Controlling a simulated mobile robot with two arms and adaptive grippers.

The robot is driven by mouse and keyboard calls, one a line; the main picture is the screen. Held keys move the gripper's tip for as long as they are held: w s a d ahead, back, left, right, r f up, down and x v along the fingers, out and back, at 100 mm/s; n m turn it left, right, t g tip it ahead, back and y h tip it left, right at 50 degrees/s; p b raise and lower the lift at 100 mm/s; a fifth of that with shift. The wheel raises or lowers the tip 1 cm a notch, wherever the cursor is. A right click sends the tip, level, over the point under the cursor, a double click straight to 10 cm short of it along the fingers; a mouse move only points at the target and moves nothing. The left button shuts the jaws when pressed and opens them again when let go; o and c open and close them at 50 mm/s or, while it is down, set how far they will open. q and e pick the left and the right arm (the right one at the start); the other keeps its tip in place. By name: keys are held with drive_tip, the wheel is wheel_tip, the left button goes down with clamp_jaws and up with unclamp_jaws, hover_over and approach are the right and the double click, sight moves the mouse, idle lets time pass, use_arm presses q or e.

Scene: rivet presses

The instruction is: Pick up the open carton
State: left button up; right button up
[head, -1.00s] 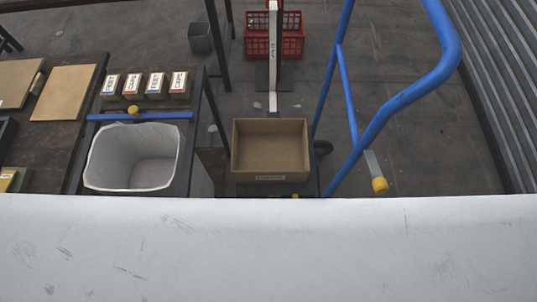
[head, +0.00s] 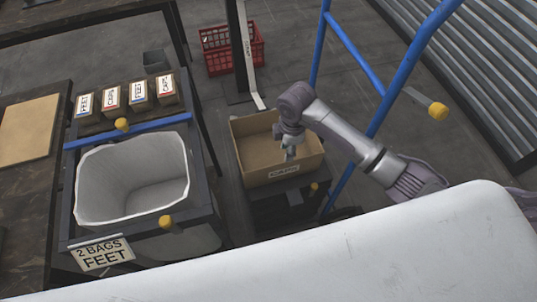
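The open carton (head: 260,166) is a brown, empty-looking box with a small label on its front wall. It sits on a dark stand right of the middle in the head view. My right arm reaches in from the right, and my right gripper (head: 290,153) points down over the carton's opening, near the front wall. The gripper is small and partly covered by its own wrist, so I cannot tell whether its fingers are open or touch the carton. My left gripper is not in view.
A white-lined bin (head: 134,180) stands left of the carton, with a "2 BAGS FEET" sign (head: 102,254). Several small labelled boxes (head: 138,94) stand behind it. A blue tube frame (head: 402,82) rises right of the carton. A red crate (head: 231,50) is on the floor behind.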

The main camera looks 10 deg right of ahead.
drive_tip(key=shift+w+d+r+n, duration=0.15)
drive_tip(key=shift+w+r+n, duration=0.15)
drive_tip(key=shift+r, duration=0.2)
wheel_tip(320, 180, down, 7)
drive_tip(key=shift+f+b, duration=0.15)
drive_tip(key=shift+b, duration=0.5)
drive_tip(key=shift+a+f+b, duration=0.15)
drive_tip(key=shift+f+b, duration=0.05)
drive_tip(key=shift+f, duration=1.35)
drive_tip(key=shift+a+f+b, duration=0.1)
drive_tip(key=shift+f+b, duration=0.1)
drive_tip(key=shift+f, duration=1.3)
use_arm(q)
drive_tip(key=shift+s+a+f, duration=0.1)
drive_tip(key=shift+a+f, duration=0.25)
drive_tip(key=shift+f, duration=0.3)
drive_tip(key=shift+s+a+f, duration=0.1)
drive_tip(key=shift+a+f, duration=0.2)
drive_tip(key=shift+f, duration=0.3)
use_arm(e)
clamp_jaws()
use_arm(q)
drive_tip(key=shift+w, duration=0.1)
use_arm(e)
drive_tip(key=shift+w+r, duration=0.1)
